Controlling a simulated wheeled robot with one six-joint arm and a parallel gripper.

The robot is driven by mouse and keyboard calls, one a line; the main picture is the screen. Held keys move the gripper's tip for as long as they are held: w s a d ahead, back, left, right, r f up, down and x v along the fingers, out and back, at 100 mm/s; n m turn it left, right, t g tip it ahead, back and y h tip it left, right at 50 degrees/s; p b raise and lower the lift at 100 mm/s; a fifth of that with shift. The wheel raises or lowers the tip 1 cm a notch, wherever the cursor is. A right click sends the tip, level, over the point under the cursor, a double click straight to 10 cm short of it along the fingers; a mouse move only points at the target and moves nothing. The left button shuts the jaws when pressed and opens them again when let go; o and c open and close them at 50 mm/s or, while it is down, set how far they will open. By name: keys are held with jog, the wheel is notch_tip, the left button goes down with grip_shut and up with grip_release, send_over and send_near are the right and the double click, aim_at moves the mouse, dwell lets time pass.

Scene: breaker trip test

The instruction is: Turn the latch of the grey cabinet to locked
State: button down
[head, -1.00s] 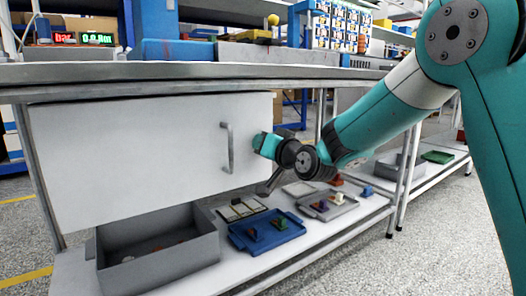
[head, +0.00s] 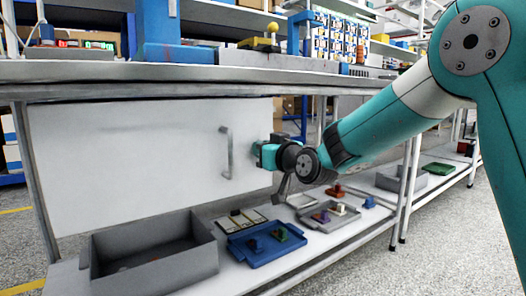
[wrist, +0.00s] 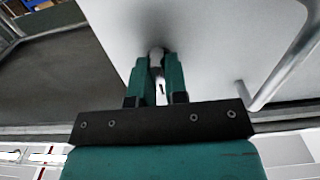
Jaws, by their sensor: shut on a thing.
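The grey cabinet's pale door (head: 120,165) hangs under the bench and looks closed in the head view. A bar handle (head: 226,152) stands on its right part and also shows at the right of the wrist view (wrist: 285,62). My gripper (head: 264,155) is at the door's right edge, right of the handle. In the wrist view my gripper (wrist: 158,76) has its teal fingers shut on a small grey latch (wrist: 156,54) on the door face. The fingers cover most of the latch, so I cannot tell which way it points. The head view hides it.
Below the door, a lower shelf holds a grey bin (head: 208,258), a blue tray (head: 262,256) with small parts and a grey tray (head: 345,221). The bench top (head: 200,72) is above my gripper. Open floor (head: 420,260) lies at right.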

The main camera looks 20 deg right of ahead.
jog(key=c, duration=1.1)
grip_release()
jog(key=shift+c, duration=0.2)
jog(key=v, duration=1.7)
jog(key=shift+s+p, duration=0.15)
jog(key=shift+p, duration=0.2)
